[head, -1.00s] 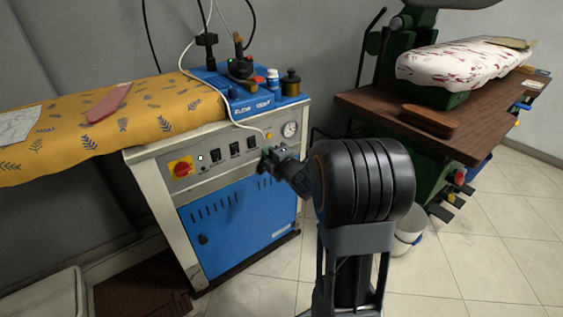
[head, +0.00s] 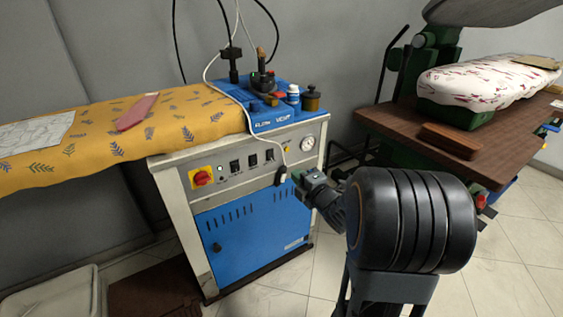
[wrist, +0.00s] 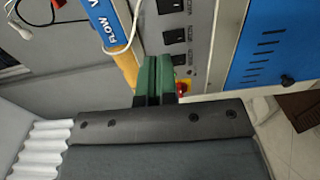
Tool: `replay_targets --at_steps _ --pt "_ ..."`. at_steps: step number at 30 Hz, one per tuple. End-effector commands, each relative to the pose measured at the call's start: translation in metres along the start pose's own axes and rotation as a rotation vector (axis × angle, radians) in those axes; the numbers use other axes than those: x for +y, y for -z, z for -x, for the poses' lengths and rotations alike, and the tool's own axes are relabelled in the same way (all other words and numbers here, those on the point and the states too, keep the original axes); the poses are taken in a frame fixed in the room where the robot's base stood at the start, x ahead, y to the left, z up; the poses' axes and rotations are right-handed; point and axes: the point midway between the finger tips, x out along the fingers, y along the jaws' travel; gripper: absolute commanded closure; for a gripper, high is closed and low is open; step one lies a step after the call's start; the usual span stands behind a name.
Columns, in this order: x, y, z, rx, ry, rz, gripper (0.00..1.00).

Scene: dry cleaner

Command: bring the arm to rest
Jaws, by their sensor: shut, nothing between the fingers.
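My gripper (head: 287,179) is in front of the blue and grey steam cabinet (head: 240,215), below its round gauge, in the head view. In the wrist view its green fingers (wrist: 155,78) are together with nothing between them. The fingertips point toward the cabinet's switch panel; I cannot tell the exact gap. My black arm joint fills the lower right of the head view.
An ironing board (head: 95,140) with a yellow leaf-print cover is at the left. Bottles and a white cord (head: 232,95) are on the cabinet's blue top. A press with a brown table (head: 400,128) stands at the right. Tiled floor shows at lower right.

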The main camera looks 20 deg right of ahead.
Motion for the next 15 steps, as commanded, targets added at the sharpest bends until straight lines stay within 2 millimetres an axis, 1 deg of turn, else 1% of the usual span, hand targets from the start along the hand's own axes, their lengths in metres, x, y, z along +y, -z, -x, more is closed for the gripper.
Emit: replay_targets --at_steps 3,5,8,11,12,14,15 --pt "0.000 0.000 0.000 0.000 0.001 0.000 1.00" --pt "0.004 0.000 0.000 -0.005 0.006 -0.006 1.00" --pt "0.022 0.001 -0.001 -0.037 0.038 -0.045 1.00" --pt "0.054 0.002 -0.001 -0.112 0.107 -0.138 1.00" --pt "0.070 0.003 0.001 -0.155 0.143 -0.195 1.00" --pt "0.095 0.006 0.005 -0.230 0.202 -0.297 1.00" --pt "0.112 0.009 0.010 -0.285 0.240 -0.375 1.00"
